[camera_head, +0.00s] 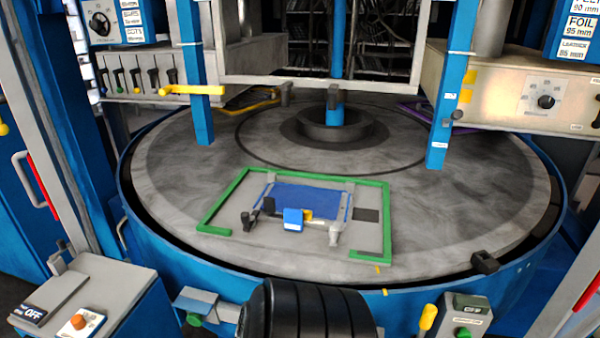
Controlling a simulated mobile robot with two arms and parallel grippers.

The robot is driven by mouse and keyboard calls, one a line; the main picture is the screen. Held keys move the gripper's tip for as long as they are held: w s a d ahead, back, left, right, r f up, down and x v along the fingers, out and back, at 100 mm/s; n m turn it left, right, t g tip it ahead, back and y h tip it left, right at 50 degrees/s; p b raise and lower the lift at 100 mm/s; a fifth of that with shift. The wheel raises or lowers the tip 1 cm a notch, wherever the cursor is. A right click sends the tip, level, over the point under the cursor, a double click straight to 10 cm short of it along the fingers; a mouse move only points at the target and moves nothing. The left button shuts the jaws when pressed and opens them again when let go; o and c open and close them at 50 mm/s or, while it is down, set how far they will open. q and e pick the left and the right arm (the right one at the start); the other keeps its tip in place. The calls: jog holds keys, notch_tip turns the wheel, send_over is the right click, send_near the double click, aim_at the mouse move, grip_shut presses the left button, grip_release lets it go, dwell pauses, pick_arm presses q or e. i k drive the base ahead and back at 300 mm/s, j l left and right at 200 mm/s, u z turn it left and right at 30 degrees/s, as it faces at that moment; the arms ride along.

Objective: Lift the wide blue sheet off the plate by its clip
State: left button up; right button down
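The wide blue sheet (306,198) lies flat on a grey metal plate (231,215) with a green frame around part of its edge. The plate rests at the near side of a large round grey turntable. I cannot tell exactly how the clip grips the sheet. Neither of my grippers is in view.
Blue posts (443,110) and a grey crossbar (310,82) stand over the turntable (480,190). A black block (485,262) sits at its near right rim. Control boxes (90,310) flank the near side. The turntable is bare right of the plate.

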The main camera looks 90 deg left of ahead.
aim_at(324, 204)
jog(key=j+u, duration=0.1)
jog(key=u, duration=2.65)
